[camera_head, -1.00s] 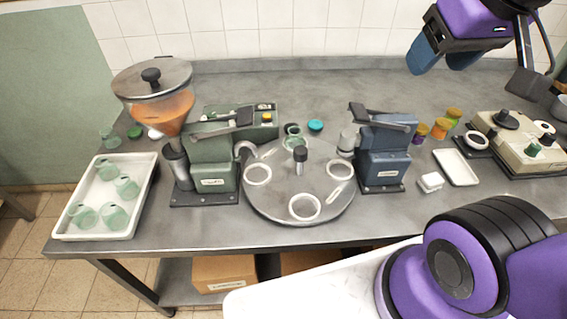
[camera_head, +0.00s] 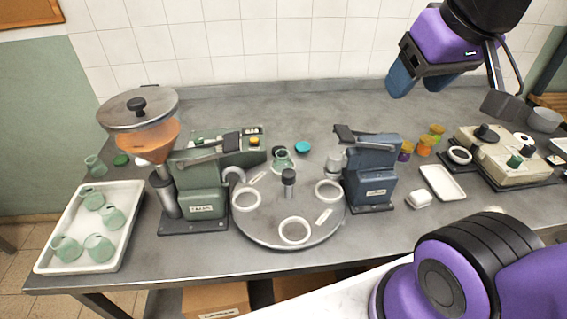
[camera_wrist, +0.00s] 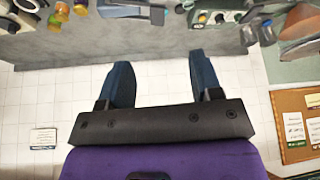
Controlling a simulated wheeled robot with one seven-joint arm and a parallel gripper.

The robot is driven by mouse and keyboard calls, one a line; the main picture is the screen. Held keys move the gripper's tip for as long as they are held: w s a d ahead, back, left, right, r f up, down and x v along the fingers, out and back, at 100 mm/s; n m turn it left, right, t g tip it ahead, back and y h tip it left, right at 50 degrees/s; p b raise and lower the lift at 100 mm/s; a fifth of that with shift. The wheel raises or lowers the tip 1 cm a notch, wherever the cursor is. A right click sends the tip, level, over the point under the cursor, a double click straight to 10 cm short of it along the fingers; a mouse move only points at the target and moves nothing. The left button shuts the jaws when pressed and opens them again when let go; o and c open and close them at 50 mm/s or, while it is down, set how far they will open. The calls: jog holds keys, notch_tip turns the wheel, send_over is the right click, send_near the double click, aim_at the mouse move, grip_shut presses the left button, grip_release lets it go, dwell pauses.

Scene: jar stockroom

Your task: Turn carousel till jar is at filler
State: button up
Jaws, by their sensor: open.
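The grey round carousel (camera_head: 262,222) lies on the bench between two machines. It has white ring seats and a black-topped centre knob (camera_head: 289,177). A green glass jar (camera_head: 283,163) stands at the carousel's back edge, in or by the back seat; I cannot tell which. The other visible seats at left, right and front look empty. The green filler (camera_head: 202,190), with an orange-filled hopper (camera_head: 143,139), stands left of the carousel. The blue machine (camera_head: 372,176) stands at its right. My gripper (camera_head: 421,84) is open and empty, high at the upper right, away from the carousel. It also shows in the wrist view (camera_wrist: 158,78).
A white tray (camera_head: 122,235) of several green jars lies at the left. Loose lids, including a teal one (camera_head: 302,147), lie behind the carousel. Small coloured jars (camera_head: 425,146), a white tray (camera_head: 442,182) and a beige device (camera_head: 495,152) are at the right. The bench front is clear.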

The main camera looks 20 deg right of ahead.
jog(key=shift+o, duration=0.6)
jog(key=m+g+y, duration=0.2)
jog(key=m+g, duration=0.3)
jog(key=g, duration=0.4)
send_over(289, 172)
jog(key=w+d, duration=0.1)
jog(key=w, duration=0.2)
notch_tip(289, 172, down, 24)
jog(key=x, duration=1)
jog(key=shift+d, duration=0.25)
grip_shut()
jog(key=shift+n, duration=0.3)
